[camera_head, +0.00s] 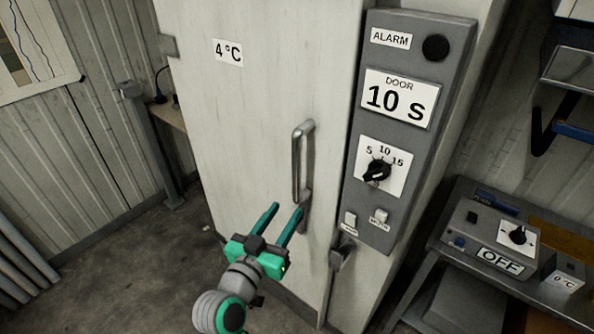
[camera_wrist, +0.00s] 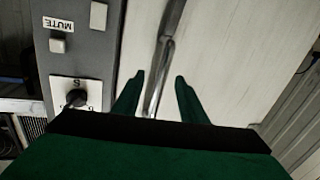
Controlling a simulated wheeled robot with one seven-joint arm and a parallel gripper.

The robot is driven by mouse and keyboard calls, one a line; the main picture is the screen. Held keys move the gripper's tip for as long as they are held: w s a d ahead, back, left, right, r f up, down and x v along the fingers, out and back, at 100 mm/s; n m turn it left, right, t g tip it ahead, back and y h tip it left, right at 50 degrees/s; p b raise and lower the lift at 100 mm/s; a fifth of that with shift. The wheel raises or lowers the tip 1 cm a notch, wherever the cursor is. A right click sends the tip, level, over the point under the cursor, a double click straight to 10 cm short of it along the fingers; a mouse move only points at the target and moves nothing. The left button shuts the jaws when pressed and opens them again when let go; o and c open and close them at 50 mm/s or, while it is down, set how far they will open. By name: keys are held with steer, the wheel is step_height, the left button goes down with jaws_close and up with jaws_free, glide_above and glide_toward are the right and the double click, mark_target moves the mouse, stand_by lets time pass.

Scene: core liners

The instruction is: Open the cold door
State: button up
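The cold door (camera_head: 250,120) is a tall pale panel with a "4 °C" label, and it looks shut. Its metal bar handle (camera_head: 297,160) stands upright near the door's right edge. My gripper (camera_head: 284,215) is open with green fingers, just below and in front of the handle in the head view. In the wrist view the handle (camera_wrist: 166,50) runs between the two fingertips (camera_wrist: 158,82), with a gap on both sides. I cannot tell how far the fingers are from it in depth. A latch-like metal part (camera_head: 341,252) sits at the door's right edge.
A grey panel (camera_head: 400,215) with an alarm, a "DOOR 10 S" display, a dial and buttons is right of the door. A bench (camera_head: 460,205) with a control box marked "OFF" (camera_head: 500,262) stands at the right. Pipes (camera_head: 22,260) lean at the left. The floor (camera_head: 130,265) left of the door is clear.

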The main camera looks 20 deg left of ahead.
steer(key=m+h, duration=0.1)
steer(key=m, duration=0.1)
glide_toward(295, 173)
steer(key=w, duration=0.3)
steer(key=w+d, duration=0.1)
steer(key=w, duration=0.7)
steer(key=shift+w+d, duration=0.1)
steer(key=shift+d, duration=0.15)
steer(key=shift+c, duration=0.6)
jaws_close()
